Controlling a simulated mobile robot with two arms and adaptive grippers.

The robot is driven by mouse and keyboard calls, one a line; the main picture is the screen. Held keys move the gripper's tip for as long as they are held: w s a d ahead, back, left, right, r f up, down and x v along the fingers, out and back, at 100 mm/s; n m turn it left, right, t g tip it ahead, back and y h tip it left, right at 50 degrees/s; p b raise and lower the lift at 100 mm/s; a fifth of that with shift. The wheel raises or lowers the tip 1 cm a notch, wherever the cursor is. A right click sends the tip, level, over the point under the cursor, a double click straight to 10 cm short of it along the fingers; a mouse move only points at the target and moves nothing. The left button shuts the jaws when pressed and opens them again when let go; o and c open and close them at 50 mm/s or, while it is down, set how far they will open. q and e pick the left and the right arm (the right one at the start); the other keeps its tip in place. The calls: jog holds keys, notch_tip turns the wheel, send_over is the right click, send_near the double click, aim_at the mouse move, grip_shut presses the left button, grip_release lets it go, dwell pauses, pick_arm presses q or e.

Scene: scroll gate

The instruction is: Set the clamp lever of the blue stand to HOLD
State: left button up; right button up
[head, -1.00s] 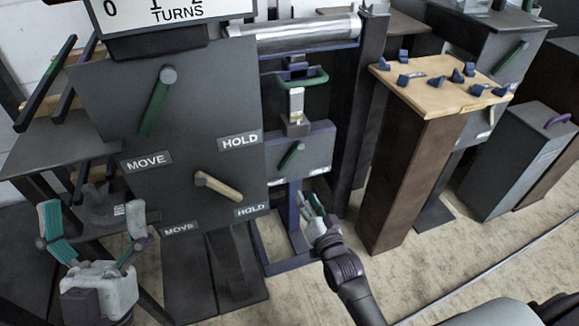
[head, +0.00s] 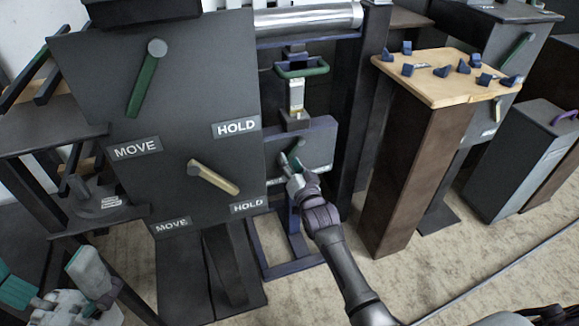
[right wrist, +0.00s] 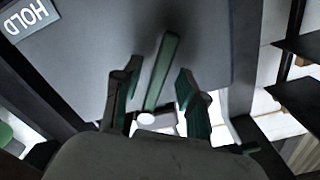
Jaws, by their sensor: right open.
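The blue stand (head: 267,237) is in the middle of the head view, with a dark panel (head: 322,140) on it. Its green clamp lever is mostly hidden there behind my right gripper (head: 291,166). In the right wrist view, the green lever (right wrist: 162,72) runs from a pale pivot (right wrist: 147,119) up between the two open fingers, apart from both. A HOLD label (right wrist: 29,17) shows at the upper left of that view. My left gripper (head: 50,278) is at the lower left of the head view, fingers spread and empty, partly cut off.
A large dark panel (head: 185,110) with a green lever, a tan lever (head: 214,177) and MOVE and HOLD labels stands just left of the stand. A brown pedestal (head: 405,160) with a wooden top and several blue pieces stands right. Carpet in front is open.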

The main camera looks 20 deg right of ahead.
jog(key=shift+w, duration=0.35)
grip_shut()
